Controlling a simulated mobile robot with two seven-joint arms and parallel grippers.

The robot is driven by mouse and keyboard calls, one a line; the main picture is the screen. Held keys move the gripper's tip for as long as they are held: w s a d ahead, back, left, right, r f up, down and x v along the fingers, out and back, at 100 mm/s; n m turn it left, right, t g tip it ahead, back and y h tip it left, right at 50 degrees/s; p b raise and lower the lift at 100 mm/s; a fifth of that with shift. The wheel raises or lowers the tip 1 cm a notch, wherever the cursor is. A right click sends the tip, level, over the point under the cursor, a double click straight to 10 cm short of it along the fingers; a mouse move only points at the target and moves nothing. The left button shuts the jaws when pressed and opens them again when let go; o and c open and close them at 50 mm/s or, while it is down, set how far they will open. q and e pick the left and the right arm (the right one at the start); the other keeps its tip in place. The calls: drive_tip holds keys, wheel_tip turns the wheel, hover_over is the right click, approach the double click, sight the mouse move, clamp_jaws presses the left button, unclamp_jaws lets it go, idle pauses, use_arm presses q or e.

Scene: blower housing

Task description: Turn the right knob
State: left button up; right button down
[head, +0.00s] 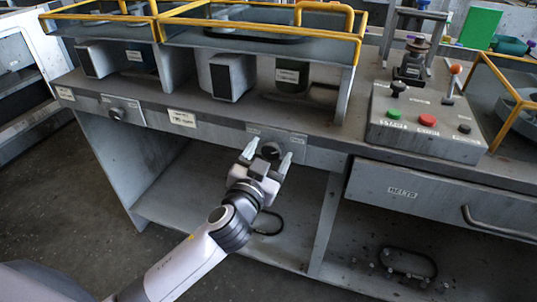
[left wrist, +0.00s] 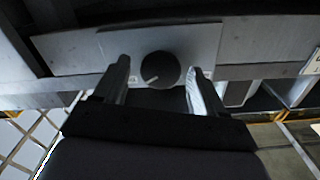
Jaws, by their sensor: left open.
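The right knob (head: 270,150) is a dark round knob on a grey plate (head: 293,147) on the front edge of the bench. In the left wrist view the knob (left wrist: 160,70) has a pale pointer line toward its lower left. My left gripper (head: 269,157) is open, its two fingers on either side of the knob in the picture. In the left wrist view the gripper (left wrist: 159,78) shows a gap between each finger and the knob, and nothing is held. Another knob (head: 117,113) is on a plate farther left. My right gripper is not in view.
A control box (head: 425,122) with coloured buttons and levers stands on the bench at the right. A drawer (head: 430,200) with a handle is below it. Yellow-edged frames (head: 260,30) stand on the bench top. The shelf (head: 190,195) under the bench is mostly clear.

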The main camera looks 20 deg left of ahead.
use_arm(q)
drive_tip(key=c, duration=1.1)
drive_tip(key=shift+o, duration=0.2)
drive_tip(key=shift+m, duration=0.3)
drive_tip(key=m+p, duration=0.1)
drive_tip(key=m, duration=0.3)
drive_tip(key=shift+p, duration=0.4)
drive_tip(key=m+p, duration=0.1)
drive_tip(key=m, duration=0.3)
drive_tip(key=shift+d+m, duration=0.1)
drive_tip(key=shift+m, duration=0.2)
drive_tip(key=shift+f+m+p, duration=0.1)
drive_tip(key=shift+m+p, duration=0.4)
drive_tip(key=shift+m, duration=0.8)
